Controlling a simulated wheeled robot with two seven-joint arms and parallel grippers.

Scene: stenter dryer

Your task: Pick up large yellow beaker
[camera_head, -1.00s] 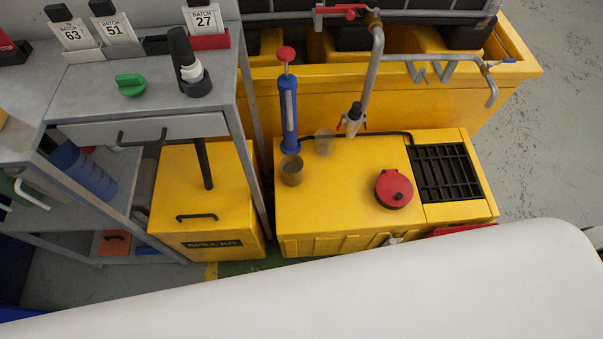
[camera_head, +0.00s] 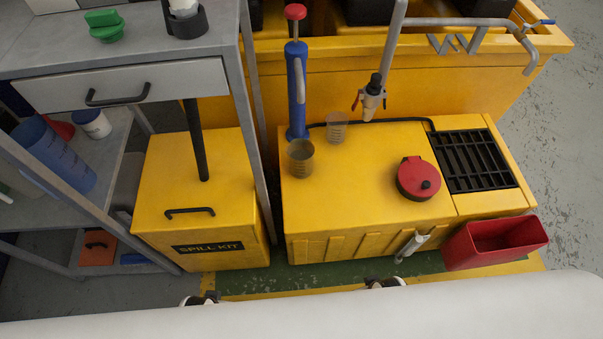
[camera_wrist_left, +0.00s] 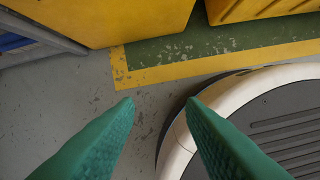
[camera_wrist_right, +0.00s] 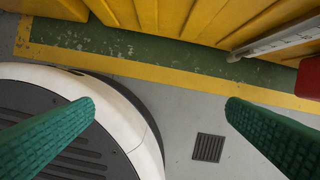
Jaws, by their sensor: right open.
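Two beakers stand upright on the flat top of the yellow box in the head view. A brownish-yellow, see-through beaker (camera_head: 300,158) is near the box's left edge, in front of the blue pump, and looks the larger. A paler, clearer beaker (camera_head: 336,127) stands behind it to the right. My left gripper (camera_wrist_left: 160,103) is open and empty above the floor in its wrist view. My right gripper (camera_wrist_right: 160,105) is open wide and empty above the floor. No beaker shows in either wrist view, and both grippers are apart from them.
A tap (camera_head: 371,98) hangs behind the beakers. A red bin (camera_head: 496,243) is at the front right. A spill-kit box (camera_head: 197,215) and shelf post (camera_head: 257,120) stand left.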

